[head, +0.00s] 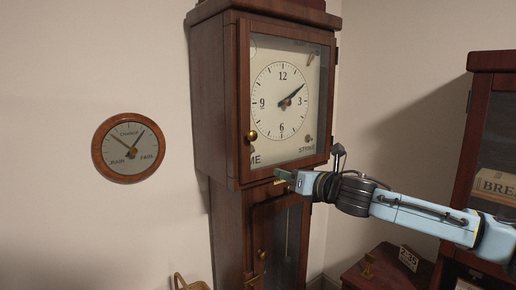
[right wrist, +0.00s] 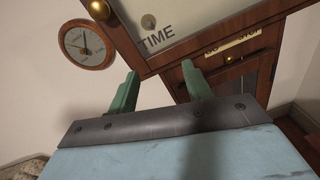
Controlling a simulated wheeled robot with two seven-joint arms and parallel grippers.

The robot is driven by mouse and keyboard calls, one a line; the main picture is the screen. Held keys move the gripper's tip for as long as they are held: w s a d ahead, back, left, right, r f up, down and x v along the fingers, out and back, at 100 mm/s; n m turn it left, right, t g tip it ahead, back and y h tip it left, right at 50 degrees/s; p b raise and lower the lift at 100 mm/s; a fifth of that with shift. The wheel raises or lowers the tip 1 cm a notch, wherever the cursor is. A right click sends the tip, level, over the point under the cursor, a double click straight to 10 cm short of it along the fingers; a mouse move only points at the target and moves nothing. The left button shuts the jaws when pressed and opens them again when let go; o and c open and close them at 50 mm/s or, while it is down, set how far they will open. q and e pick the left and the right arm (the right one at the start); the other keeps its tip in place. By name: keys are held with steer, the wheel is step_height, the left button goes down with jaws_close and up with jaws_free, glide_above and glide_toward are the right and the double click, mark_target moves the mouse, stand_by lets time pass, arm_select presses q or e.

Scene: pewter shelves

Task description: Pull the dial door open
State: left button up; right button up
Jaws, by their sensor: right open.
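The dial door (head: 243,75) is a wooden-framed glass door over the white clock face (head: 281,100) and looks closed against the clock hood. Its round brass knob (head: 251,136) is on the left side of the frame, and hinges show on the right. In the right wrist view the knob (right wrist: 100,10) is at the top left, partly cut off by the edge. My right gripper (head: 280,177) is open and empty, just below the door's lower edge, right of and below the knob, not touching it. Its two green fingers (right wrist: 158,75) stand apart in the wrist view. My left gripper is out of view.
The lower trunk door (head: 262,225) of the clock has brass fittings. A round wall barometer (head: 129,148) hangs left. A cabinet (head: 478,115) with a bread box (head: 495,186) stands right, near my right arm. A low table (head: 375,270) holds small items.

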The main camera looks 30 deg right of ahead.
steer(key=s+a+r+n, duration=0.4)
steer(key=s+r+n, duration=0.15)
steer(key=r, duration=0.35)
steer(key=y+p, duration=0.1)
steer(key=p, duration=0.4)
glide_toward(254, 137)
steer(key=shift+n+t, duration=0.35)
steer(key=shift+t, duration=0.05)
steer(key=w, duration=0.7)
steer(key=shift+a+f, duration=0.2)
steer(key=shift+a, duration=0.05)
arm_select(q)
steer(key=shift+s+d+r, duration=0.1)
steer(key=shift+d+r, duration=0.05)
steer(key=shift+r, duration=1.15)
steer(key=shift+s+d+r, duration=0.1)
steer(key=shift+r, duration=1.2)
arm_select(e)
steer(key=shift+w+f, duration=0.1)
steer(key=shift+w, duration=0.5)
jaws_close()
